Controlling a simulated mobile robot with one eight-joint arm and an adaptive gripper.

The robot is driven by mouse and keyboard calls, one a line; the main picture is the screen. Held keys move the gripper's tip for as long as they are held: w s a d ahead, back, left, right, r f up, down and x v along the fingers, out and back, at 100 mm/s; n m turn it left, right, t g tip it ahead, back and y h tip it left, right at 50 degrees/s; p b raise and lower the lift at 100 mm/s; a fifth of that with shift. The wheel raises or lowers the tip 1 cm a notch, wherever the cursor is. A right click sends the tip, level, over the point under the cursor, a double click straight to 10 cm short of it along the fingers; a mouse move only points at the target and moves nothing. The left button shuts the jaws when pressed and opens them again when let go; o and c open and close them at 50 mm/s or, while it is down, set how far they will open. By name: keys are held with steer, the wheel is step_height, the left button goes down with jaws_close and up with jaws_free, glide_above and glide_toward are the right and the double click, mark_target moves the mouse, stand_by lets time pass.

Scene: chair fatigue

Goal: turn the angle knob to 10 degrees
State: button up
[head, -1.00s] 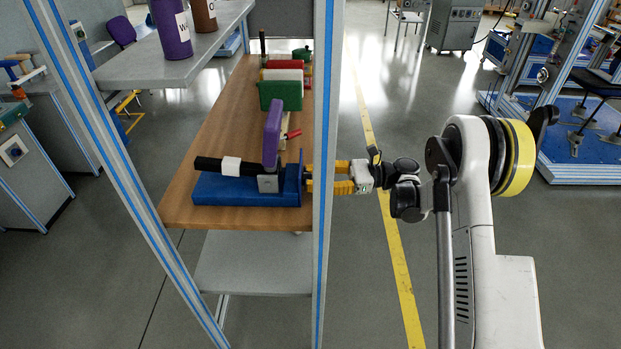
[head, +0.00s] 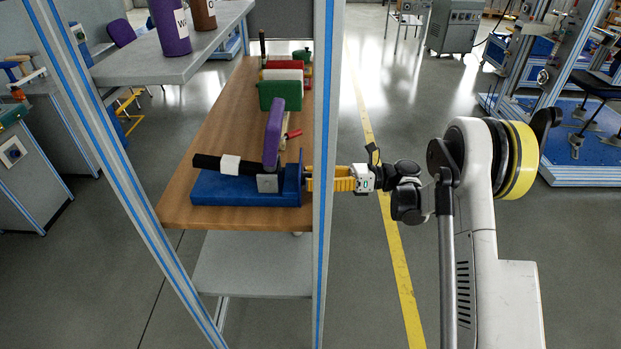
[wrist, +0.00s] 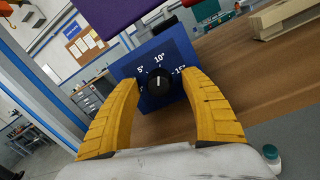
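The angle knob (wrist: 158,81) is black and round, on a blue panel (wrist: 126,68) with a white degree scale, in the wrist view. Its white pointer line looks to point up toward the 10° label; the exact angle is hard to read. My gripper (wrist: 160,83) has its two yellow fingers either side of the knob, with gaps that look visible. In the head view my gripper (head: 318,179) reaches behind a frame post to the right end of the blue fixture (head: 225,190). The knob is hidden there.
The fixture carries a purple plate (head: 273,133) and a black bar with a white block (head: 230,165). It stands on a wooden bench (head: 180,210). An upright post (head: 325,100) stands close in front of my gripper. Open floor lies right of the bench.

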steer(key=d, duration=1.2)
steer(key=shift+w+f, duration=0.15)
steer(key=shift+w, duration=0.05)
